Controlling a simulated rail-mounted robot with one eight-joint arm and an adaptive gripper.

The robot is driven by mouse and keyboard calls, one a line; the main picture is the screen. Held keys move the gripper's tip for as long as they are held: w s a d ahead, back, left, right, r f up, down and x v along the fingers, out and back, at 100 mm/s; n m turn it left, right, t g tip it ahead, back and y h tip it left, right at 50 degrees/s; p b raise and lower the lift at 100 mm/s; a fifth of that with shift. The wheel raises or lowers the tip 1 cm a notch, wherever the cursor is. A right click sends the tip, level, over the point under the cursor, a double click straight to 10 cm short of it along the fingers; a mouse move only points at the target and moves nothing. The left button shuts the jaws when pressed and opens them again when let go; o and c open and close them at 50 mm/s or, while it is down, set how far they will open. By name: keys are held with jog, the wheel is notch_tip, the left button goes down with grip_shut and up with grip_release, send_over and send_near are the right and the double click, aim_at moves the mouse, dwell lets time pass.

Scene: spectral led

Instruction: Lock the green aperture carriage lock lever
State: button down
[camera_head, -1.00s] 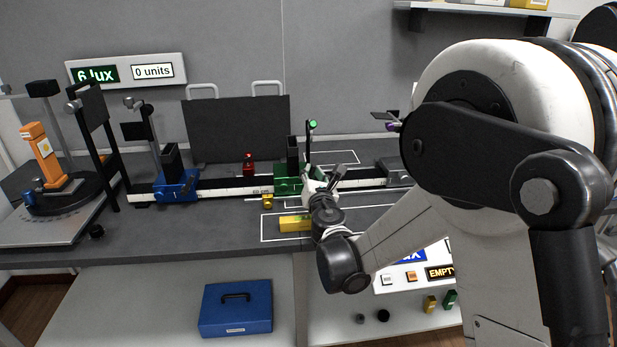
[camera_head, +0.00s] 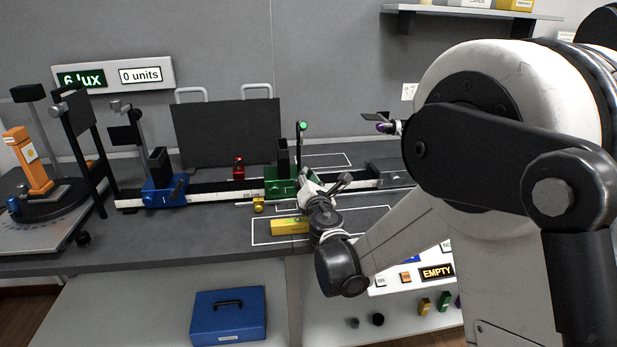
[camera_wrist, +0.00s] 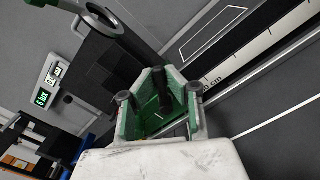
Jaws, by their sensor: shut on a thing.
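The green aperture carriage (camera_head: 279,187) sits on the rail, with a black upright block and a thin post with a bright green tip. In the wrist view, the green carriage (camera_wrist: 158,118) lies directly ahead of my gripper (camera_wrist: 158,98). A dark lever (camera_wrist: 160,88) stands between the two fingers, and I take it to be the lock lever. My gripper is shut on it, though the exact contact is hard to see. In the head view, my gripper (camera_head: 309,189) is against the right front of the carriage and hides the lever.
The rail (camera_head: 235,198) carries a scale along its front. A blue carriage (camera_head: 163,190) stands to the left, with a red piece (camera_head: 239,168) behind the rail. A black panel (camera_head: 228,135) stands behind.

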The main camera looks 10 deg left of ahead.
jog(key=c, duration=1.8)
grip_release()
jog(key=v, duration=1.2)
